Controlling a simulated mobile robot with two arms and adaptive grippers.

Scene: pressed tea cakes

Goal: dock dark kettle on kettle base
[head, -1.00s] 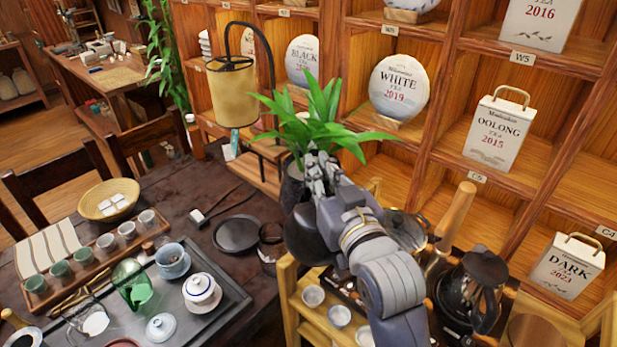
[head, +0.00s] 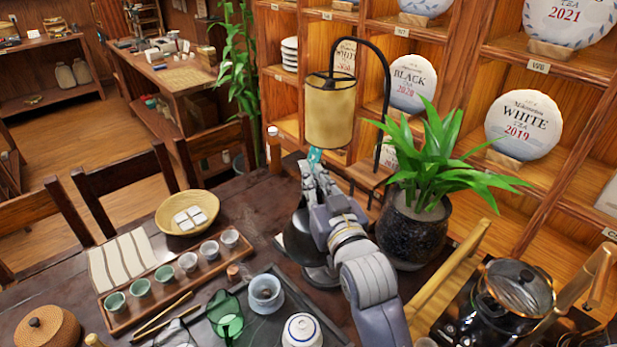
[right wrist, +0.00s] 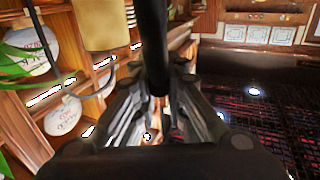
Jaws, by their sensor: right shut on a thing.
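The dark kettle (head: 298,241) is partly hidden behind my right gripper (head: 314,176) and wrist in the head view. The gripper is shut on the kettle's handle; a dark bar (right wrist: 153,45) runs between its fingers in the right wrist view. My left gripper is not in view.
A potted plant (head: 412,234) stands close right of my arm. A lamp (head: 329,125) rises behind the gripper. A cup tray (head: 120,326), a woven basket (head: 172,222) and a blue-white cup (head: 265,290) are to the left. A glass-lidded pot (head: 519,287) is at right.

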